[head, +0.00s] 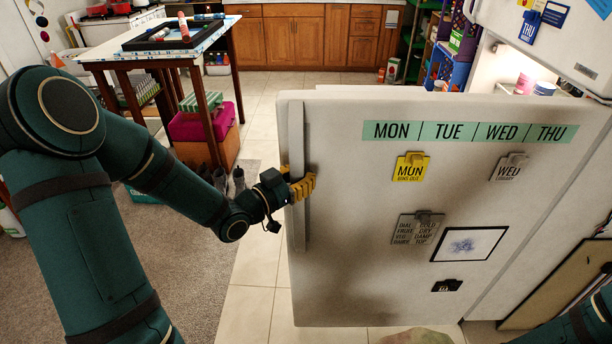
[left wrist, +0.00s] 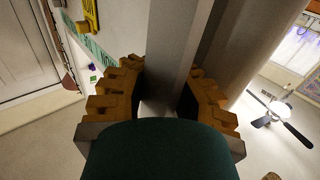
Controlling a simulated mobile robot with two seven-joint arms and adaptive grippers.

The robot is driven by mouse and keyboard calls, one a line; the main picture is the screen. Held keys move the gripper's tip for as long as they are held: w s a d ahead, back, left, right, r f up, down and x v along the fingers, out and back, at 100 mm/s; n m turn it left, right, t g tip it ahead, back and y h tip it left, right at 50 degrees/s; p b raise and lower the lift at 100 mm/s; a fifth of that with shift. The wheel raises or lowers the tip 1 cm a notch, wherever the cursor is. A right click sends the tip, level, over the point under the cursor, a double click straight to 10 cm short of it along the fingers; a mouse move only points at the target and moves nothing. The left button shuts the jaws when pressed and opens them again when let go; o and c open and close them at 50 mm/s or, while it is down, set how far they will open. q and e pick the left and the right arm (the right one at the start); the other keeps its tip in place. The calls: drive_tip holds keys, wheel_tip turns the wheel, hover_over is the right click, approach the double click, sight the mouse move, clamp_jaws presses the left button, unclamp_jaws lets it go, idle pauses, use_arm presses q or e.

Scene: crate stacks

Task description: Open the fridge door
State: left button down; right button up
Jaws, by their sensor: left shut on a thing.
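The white fridge door (head: 360,220) stands swung open, with the lit fridge interior (head: 500,65) showing behind its top right. A long vertical handle (head: 297,225) runs along the door's left edge. My left gripper (head: 303,187), with yellow fingers, is shut on the handle around its middle. In the left wrist view the grey handle (left wrist: 178,60) passes between the yellow fingers of my left gripper (left wrist: 168,95). My right arm shows only at the lower right corner of the head view, and its gripper is out of sight.
The door carries a green weekday strip (head: 470,132), a yellow note (head: 410,168) and a framed drawing (head: 469,244). A table (head: 170,58) stands at the back left, with a pink-topped box (head: 205,125) by it. Tiled floor (head: 262,245) lies left of the door. Brown cabinets (head: 310,38) line the back.

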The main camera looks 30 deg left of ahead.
use_arm(q)
drive_tip(key=shift+a+y, duration=0.3)
drive_tip(key=shift+a, duration=0.45)
drive_tip(key=c, duration=1.2)
unclamp_jaws()
drive_tip(key=shift+r, duration=0.1)
drive_tip(key=o, duration=0.5)
drive_tip(key=shift+s+a, duration=0.25)
drive_tip(key=shift+s, duration=0.05)
drive_tip(key=shift+o, duration=0.2)
drive_tip(key=shift+s+a, duration=0.2)
drive_tip(key=shift+w+d, duration=0.2)
drive_tip(key=shift+d, duration=0.15)
drive_tip(key=v, duration=0.7)
drive_tip(key=shift+s, duration=0.25)
drive_tip(key=shift+a, duration=0.1)
